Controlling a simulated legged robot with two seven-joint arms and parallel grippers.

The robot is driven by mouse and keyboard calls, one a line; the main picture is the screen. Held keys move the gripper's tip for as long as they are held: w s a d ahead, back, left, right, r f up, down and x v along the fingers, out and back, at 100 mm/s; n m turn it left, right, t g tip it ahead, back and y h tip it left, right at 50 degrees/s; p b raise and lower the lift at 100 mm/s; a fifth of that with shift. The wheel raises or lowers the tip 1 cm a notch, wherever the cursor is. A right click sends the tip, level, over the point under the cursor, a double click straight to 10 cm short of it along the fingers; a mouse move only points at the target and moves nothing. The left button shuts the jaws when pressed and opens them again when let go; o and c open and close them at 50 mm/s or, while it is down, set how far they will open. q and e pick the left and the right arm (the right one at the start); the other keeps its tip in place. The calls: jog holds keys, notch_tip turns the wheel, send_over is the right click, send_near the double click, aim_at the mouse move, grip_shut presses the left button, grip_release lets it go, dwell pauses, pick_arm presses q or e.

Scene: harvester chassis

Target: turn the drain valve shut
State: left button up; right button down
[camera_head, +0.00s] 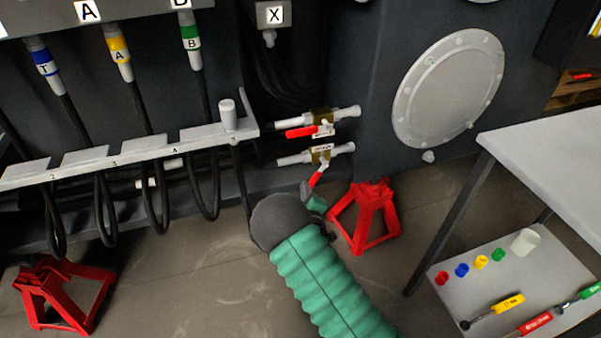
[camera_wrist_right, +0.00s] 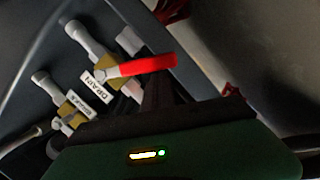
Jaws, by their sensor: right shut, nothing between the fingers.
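The drain valve (camera_head: 319,155) is the lower of two brass valves on the dark chassis. Its red lever (camera_head: 317,177) hangs down and slightly left, across its pipe. In the right wrist view, the DRAIN label (camera_wrist_right: 96,87) and the red lever (camera_wrist_right: 148,66) show clearly. My right gripper (camera_head: 307,190) is shut and empty, just below and left of the lever's free end. In the wrist view its dark fingers (camera_wrist_right: 164,92) are right beside the lever; I cannot tell whether they touch. My left gripper is not in view.
A second valve with a red lever (camera_head: 300,131) lying along its pipe is just above. A red stand (camera_head: 367,213) is close to the right of my gripper. Hoses hang from a grey rack (camera_head: 120,152) at left. A table (camera_head: 560,150) stands at right.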

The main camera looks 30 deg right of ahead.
jog(key=shift+s+d+f+n+t+h+b, duration=0.2)
jog(key=shift+d+f+n, duration=0.3)
jog(key=shift+d+n, duration=0.35)
jog(key=shift+s+d+f+n+t+h+b, duration=0.2)
jog(key=shift+d+f+n, duration=0.3)
jog(key=shift+n, duration=0.6)
jog(key=shift+s+d+f+n+h+b, duration=0.1)
jog(key=shift+d+f+n+h+b, duration=0.25)
jog(key=shift+d+n, duration=0.5)
jog(key=shift+f, duration=0.1)
